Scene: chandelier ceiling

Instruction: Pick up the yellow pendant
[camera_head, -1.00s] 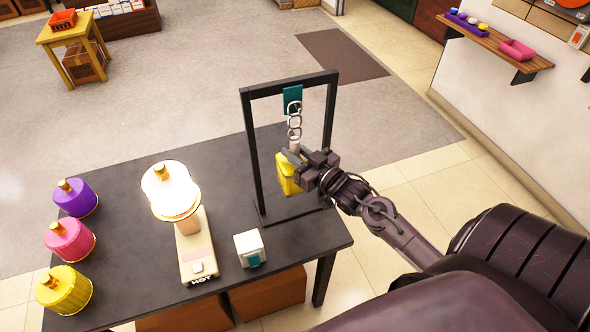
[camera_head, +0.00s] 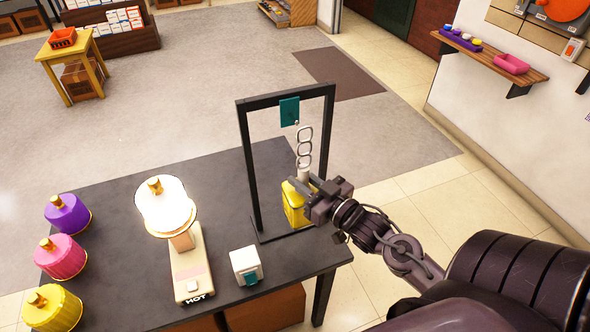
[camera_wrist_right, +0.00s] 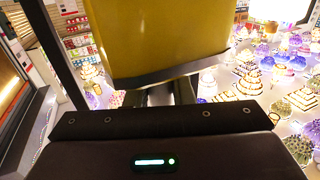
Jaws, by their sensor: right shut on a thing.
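A teal plate (camera_head: 289,111) hangs from the stand's top bar. The top link is just below and right of the plate; I cannot tell whether they touch. In the right wrist view the pendant (camera_wrist_right: 165,35) fills the top middle, with my gripper (camera_wrist_right: 160,95) below it. My left gripper is not in view.
The dark table (camera_head: 115,215) also holds a glowing lamp on a scale-like base (camera_head: 188,265), a white cube (camera_head: 246,265), and purple (camera_head: 68,215), pink (camera_head: 60,257) and yellow (camera_head: 52,308) ridged jars. A wall shelf (camera_head: 500,60) is at the upper right.

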